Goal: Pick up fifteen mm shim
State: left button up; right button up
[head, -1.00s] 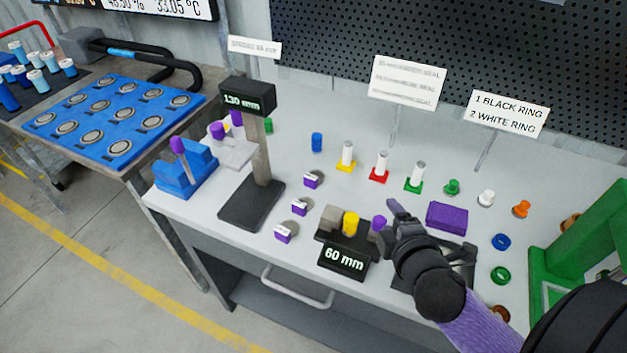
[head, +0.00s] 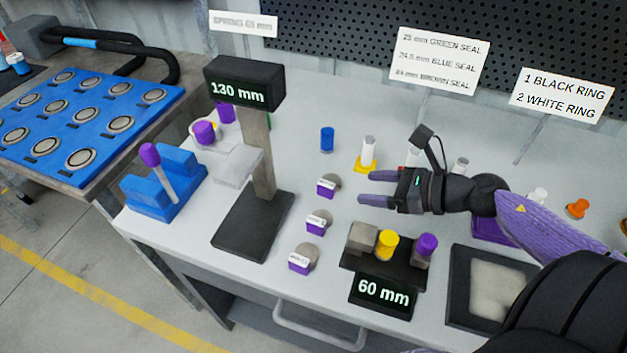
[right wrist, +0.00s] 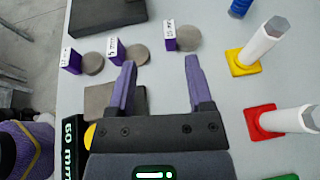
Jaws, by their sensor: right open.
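Three round grey shims stand in a row on the grey table, each beside a small purple-and-white label block. The rear shim (head: 333,181) has a label (head: 326,188) that appears to read 15 mm in the right wrist view, where this shim (right wrist: 187,39) lies just beyond the fingertips. The middle shim (head: 323,216) and front shim (head: 308,251) have labels too small to read surely. My right gripper (head: 364,189) is open and empty, its fingers pointing left at the rear shim, with a gap between. It also shows in the right wrist view (right wrist: 161,64).
A 130 mm display post (head: 262,165) stands left of the shims. A 60 mm stand (head: 380,293) with a yellow cylinder (head: 386,244) is in front of my gripper. A blue cylinder (head: 327,139) and a white post on a yellow base (head: 366,165) stand behind.

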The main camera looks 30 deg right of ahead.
aim_at(324, 182)
jog(key=w+f, duration=0.1)
jog(key=f+b, duration=0.1)
jog(key=shift+w+a+f, duration=0.1)
jog(key=shift+w+f, duration=0.2)
jog(key=shift+w, duration=0.05)
jog(key=b+x, duration=0.1)
jog(key=x, duration=0.2)
jog(key=b+x, duration=0.1)
jog(key=x, duration=0.5)
jog(key=shift+w+r+b, duration=0.3)
jog(key=shift+w+b, duration=0.05)
jog(key=shift+b, duration=0.05)
pick_arm(q)
jog(key=shift+g, duration=0.4)
jog(key=f, duration=0.1)
jog(key=s+a+f, duration=0.1)
jog(key=f, duration=0.1)
jog(key=a+f, duration=0.1)
jog(key=shift+s+a+f, duration=0.2)
pick_arm(e)
grip_shut()
